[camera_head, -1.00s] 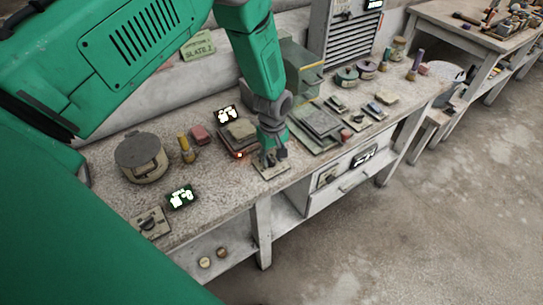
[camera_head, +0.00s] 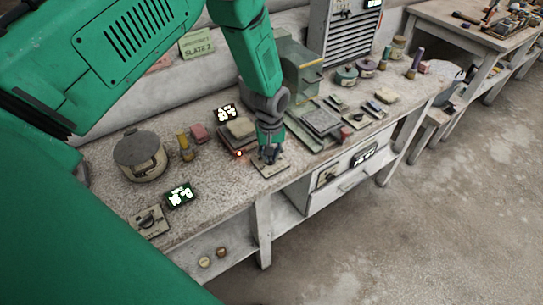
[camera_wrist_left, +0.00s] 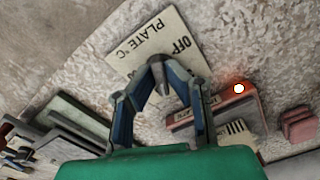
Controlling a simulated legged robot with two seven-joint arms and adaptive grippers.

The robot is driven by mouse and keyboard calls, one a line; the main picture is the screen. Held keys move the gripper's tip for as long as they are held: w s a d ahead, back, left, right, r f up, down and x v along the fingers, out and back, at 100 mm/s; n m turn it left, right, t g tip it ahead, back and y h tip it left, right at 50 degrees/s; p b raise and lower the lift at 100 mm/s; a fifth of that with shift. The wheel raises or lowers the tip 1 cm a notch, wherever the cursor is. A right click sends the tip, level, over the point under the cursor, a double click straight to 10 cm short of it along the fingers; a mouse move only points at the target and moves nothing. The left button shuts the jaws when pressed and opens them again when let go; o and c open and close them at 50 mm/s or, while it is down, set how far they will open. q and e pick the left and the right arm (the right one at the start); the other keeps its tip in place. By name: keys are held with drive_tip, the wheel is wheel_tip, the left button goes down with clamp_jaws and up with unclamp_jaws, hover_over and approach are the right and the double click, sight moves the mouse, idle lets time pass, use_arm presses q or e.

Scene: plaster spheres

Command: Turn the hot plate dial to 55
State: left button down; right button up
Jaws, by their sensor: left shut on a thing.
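The hot plate dial's pale plate (camera_head: 273,171) lies near the front edge of the bench. In the left wrist view this plate (camera_wrist_left: 143,42) reads "PLATE °C" and "OFF". My left gripper (camera_head: 269,158) points down over the plate, shut on the dial, with its fingers (camera_wrist_left: 160,84) meeting there. The fingers hide the dial, so its setting cannot be read. The hot plate (camera_head: 237,147), a low reddish slab with a grey block on it, stands just behind, with a small glowing light. A lit display (camera_head: 228,113) stands behind it; its digits are unclear. My right gripper is not in view.
Another dial plate (camera_head: 149,221) and a lit display (camera_head: 180,195) are at the front left. A round pot (camera_head: 140,157) and a yellow bottle (camera_head: 185,146) stand behind. Grey slabs (camera_head: 321,121) lie right of my gripper. Open floor is beyond the bench's front edge.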

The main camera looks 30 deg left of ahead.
use_arm(q)
drive_tip(key=shift+w+a+r+m, duration=0.15)
drive_tip(key=shift+w+m, duration=0.15)
drive_tip(key=shift+m, duration=0.7)
drive_tip(key=c, duration=1.6)
unclamp_jaws()
